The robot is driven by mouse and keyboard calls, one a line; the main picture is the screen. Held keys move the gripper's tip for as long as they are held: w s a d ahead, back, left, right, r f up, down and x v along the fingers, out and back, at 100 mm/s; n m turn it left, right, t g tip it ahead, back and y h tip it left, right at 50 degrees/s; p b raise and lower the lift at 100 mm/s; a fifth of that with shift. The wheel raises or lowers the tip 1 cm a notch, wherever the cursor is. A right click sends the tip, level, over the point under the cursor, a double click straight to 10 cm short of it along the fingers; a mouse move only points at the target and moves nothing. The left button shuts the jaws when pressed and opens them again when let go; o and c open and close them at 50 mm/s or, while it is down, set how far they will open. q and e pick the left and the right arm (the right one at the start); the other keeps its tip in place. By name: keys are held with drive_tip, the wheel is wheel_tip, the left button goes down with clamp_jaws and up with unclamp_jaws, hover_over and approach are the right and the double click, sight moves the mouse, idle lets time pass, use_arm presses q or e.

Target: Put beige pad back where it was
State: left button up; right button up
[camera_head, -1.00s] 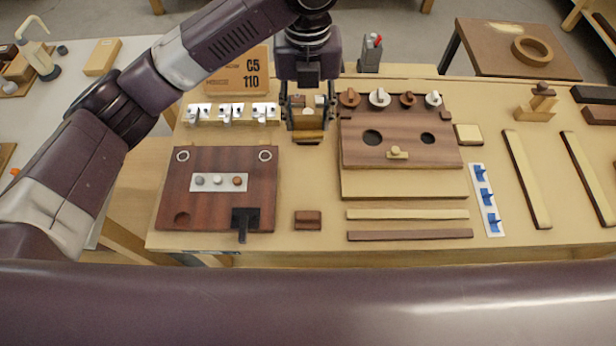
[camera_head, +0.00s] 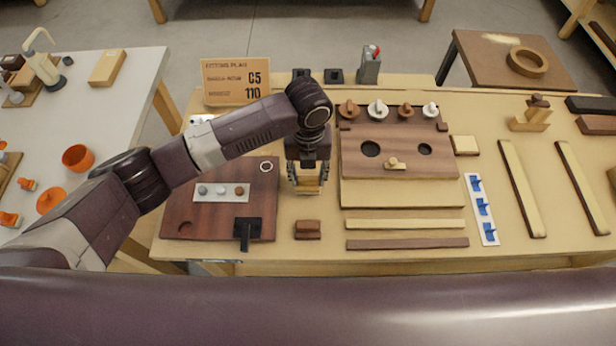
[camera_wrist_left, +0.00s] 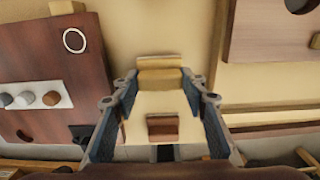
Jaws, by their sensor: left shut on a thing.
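My left gripper (camera_head: 307,184) is over the bench between the dark red-brown board and the brown panel with knobs. It points down and is shut on a beige pad (camera_wrist_left: 159,77). In the left wrist view the pad sits between the fingertips of the gripper (camera_wrist_left: 160,84). In the head view the fingers partly hide the pad. Whether it touches the bench is hard to tell. A similar beige block (camera_head: 466,145) lies right of the panel. My right gripper is not in view.
A small brown block (camera_head: 307,229) lies just in front of the gripper. The dark board (camera_head: 262,210) with a black fixture (camera_head: 247,230) is at left. The knob panel (camera_head: 440,160) is close at right. Two long strips (camera_head: 405,224) lie before it.

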sight(308, 178)
use_arm(q)
drive_tip(key=shift+f, duration=0.8)
drive_tip(key=shift+f, duration=0.15)
drive_tip(key=o, duration=1.1)
drive_tip(key=shift+r, duration=0.45)
wheel_tip(308, 178, up, 12)
drive_tip(key=shift+f+b, duration=0.25)
drive_tip(key=shift+b, duration=0.45)
